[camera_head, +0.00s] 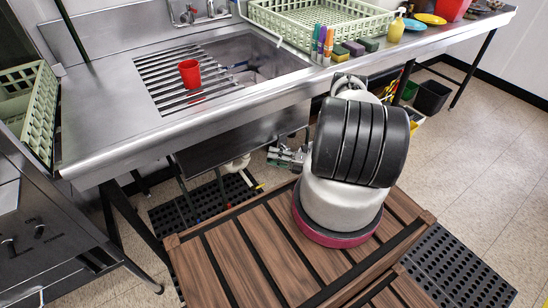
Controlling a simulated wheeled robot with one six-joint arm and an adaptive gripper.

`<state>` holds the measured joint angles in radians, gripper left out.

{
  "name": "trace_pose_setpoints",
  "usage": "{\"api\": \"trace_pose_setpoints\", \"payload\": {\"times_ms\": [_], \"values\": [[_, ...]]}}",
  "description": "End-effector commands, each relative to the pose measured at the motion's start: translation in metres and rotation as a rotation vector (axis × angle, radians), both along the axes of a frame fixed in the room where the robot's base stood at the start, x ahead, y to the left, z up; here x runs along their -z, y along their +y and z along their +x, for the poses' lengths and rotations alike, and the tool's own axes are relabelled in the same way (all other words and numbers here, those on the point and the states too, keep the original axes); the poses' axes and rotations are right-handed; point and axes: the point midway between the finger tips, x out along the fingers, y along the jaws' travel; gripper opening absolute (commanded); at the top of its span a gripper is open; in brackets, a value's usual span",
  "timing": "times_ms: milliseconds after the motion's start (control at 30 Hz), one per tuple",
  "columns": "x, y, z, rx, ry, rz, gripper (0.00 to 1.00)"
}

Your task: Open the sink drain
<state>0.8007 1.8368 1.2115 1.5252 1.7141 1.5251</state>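The steel sink (270,48) is set in the counter, with a bar rack over its left part. A white drain pipe (237,163) hangs below the basin. A small dark bar with a yellow end (258,186) shows just below the pipe; I cannot tell for sure whether it is the drain's lever. My gripper (281,153) is under the counter's front edge, to the right of the pipe and apart from it in the picture. It is small and partly hidden by my arm, so its fingers are not clear. The drain opening inside the basin is not clearly visible.
A red cup (190,74) stands on the rack (165,66). Markers (322,42), sponges (353,47) and a yellow bottle (396,27) line the counter's right part. A dark table leg (138,222) stands left of the pipe.

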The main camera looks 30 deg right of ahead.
Motion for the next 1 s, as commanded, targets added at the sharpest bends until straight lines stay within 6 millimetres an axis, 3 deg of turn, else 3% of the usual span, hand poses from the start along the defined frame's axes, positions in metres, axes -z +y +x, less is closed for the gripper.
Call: {"api": "trace_pose_setpoints", "payload": {"times_ms": [100,267,300,667,1000], "values": [[0.0,0.0,0.0,0.0,0.0,0.0,0.3],[0.0,0.0,0.0,0.0,0.0,0.0,0.01],[0.0,0.0,0.0,0.0,0.0,0.0,0.0],[0.001,0.0,0.0,-0.001,0.0,-0.017,0.0],[0.013,-0.002,0.0,-0.001,-0.005,-0.192,0.0]]}}
